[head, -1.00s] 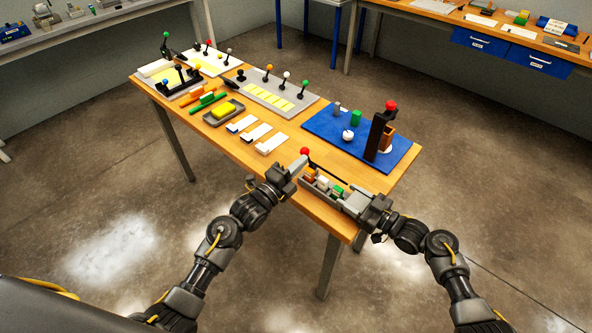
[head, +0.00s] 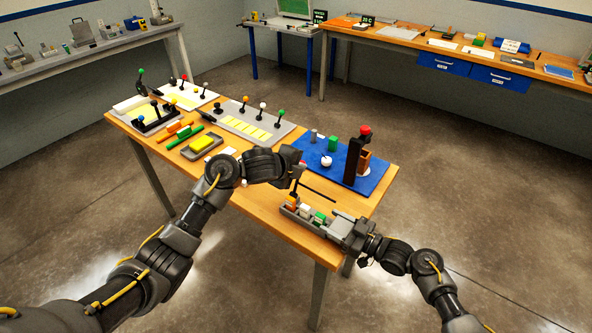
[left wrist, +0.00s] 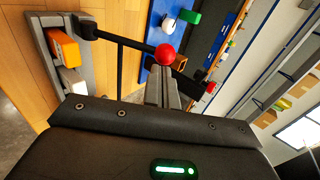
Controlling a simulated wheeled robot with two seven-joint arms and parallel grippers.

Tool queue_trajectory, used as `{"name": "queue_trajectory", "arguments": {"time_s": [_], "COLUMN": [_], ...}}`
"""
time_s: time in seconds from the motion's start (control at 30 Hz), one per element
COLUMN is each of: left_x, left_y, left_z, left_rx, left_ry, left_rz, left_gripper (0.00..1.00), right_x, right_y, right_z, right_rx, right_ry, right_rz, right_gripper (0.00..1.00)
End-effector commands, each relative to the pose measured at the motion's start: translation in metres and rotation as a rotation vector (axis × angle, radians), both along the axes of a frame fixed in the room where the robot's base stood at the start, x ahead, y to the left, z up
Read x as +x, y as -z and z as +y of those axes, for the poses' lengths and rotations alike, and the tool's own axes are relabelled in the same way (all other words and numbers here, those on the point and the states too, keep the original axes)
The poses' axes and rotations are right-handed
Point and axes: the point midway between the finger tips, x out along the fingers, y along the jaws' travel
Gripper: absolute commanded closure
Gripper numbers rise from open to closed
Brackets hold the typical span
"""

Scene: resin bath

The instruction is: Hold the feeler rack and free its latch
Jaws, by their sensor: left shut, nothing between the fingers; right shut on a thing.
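The feeler rack (head: 291,207) is a grey tray near the table's front corner, with orange, white and green blocks in it. My right gripper (head: 342,222) is shut on its right end. A thin black bar (head: 319,191) shows just beyond the rack. In the left wrist view the rack (left wrist: 42,48) stands at upper left. A black arm (left wrist: 105,37) reaches from it to a red ball knob (left wrist: 165,54). My left gripper (left wrist: 164,88) is shut and empty, its tips right at the knob; contact is unclear. In the head view my left wrist hides most of this gripper.
A blue mat (head: 325,174) behind the rack bears a dark post (head: 353,160) with a red knob, a green block and a white round item.

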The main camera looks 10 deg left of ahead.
Motion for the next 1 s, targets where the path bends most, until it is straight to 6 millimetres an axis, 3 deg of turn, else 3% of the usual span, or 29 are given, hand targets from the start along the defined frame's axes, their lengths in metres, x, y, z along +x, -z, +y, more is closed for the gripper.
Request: {"name": "queue_trajectory", "arguments": {"time_s": [1.0], "left_x": [-0.006], "left_y": [-0.021], "left_z": [-0.004], "left_rx": [-0.005], "left_ry": [0.004], "left_rz": [-0.005], "left_gripper": [1.00], "right_x": [0.000], "right_y": [0.001], "right_z": [-0.001], "right_rx": [-0.001], "right_ry": [0.002], "right_rz": [0.002], "right_gripper": [0.75]}}
